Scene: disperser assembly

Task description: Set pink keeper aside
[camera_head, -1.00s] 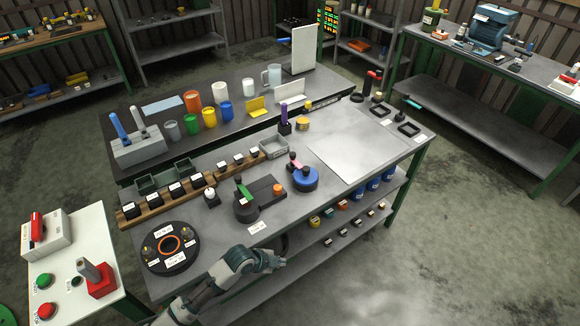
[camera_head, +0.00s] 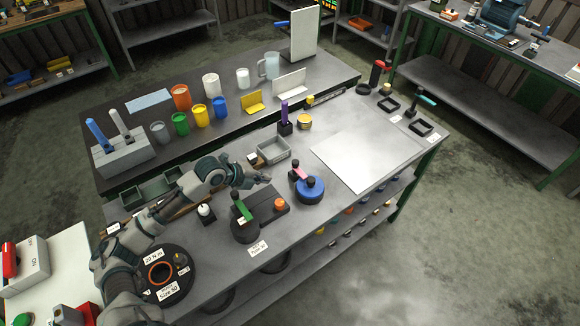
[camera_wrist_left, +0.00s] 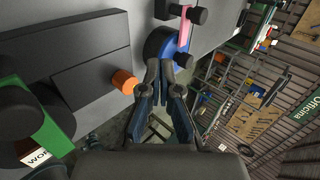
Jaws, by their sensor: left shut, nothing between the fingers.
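The pink keeper (camera_head: 300,172) is a small pink bar between black knobs. It sits at the edge of the round blue part (camera_head: 312,193) on the bench. In the left wrist view the pink keeper (camera_wrist_left: 185,30) is at the top, against the blue part (camera_wrist_left: 158,42). My left gripper (camera_head: 266,179) is over the bench, left of the pink keeper and apart from it. In the left wrist view its fingers (camera_wrist_left: 160,66) are shut and empty, pointing toward the blue part. My right gripper is out of view.
A black fixture with a green bar (camera_head: 243,209) and an orange knob (camera_head: 280,204) stands close below my left gripper. A grey bin (camera_head: 273,151) and a purple-handled tool (camera_head: 284,120) are behind. A bare pale plate (camera_head: 365,155) lies to the right.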

